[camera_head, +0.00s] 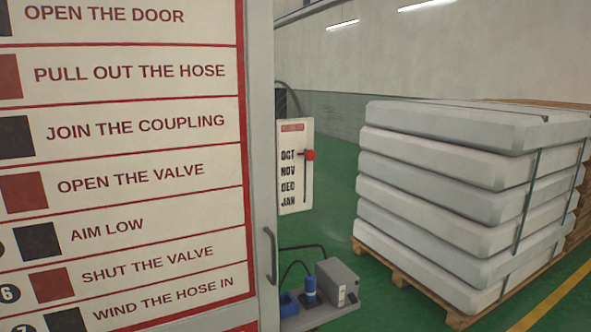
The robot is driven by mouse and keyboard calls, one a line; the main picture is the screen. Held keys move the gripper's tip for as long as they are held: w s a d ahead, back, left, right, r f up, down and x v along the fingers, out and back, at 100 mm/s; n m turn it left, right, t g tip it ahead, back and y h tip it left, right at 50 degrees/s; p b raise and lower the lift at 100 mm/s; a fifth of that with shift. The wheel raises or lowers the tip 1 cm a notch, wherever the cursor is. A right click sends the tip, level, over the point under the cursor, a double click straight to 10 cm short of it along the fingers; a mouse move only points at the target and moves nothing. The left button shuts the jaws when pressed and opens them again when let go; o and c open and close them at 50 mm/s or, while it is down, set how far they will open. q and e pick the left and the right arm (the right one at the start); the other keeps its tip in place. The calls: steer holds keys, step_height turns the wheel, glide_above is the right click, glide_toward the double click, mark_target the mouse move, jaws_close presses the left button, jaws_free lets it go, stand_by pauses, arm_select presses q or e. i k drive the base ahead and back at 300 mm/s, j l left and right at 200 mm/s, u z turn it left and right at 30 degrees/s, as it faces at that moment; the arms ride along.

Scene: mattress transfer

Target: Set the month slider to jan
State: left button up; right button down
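The month slider is a white board (286,197) with a red heading, seen past the right edge of a large cabinet door. It lists OCT, NOV, DEC and JAN from top to bottom. Its red knob (309,155) sits on a vertical slot to the right of the words, level with OCT at the top of the list. JAN is the lowest word. Neither of my grippers shows in the head view.
The door (120,155) with fire hose instructions fills the left side; its grey handle (271,256) is at its right edge. A shelf with a grey box (338,280) and a blue plug (310,291) is below the board. Strapped mattresses (440,226) stand on a pallet at right.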

mark_target(309, 155)
steer(key=i+l+z, duration=0.35)
steer(key=i+z, duration=0.3)
steer(key=i, duration=0.2)
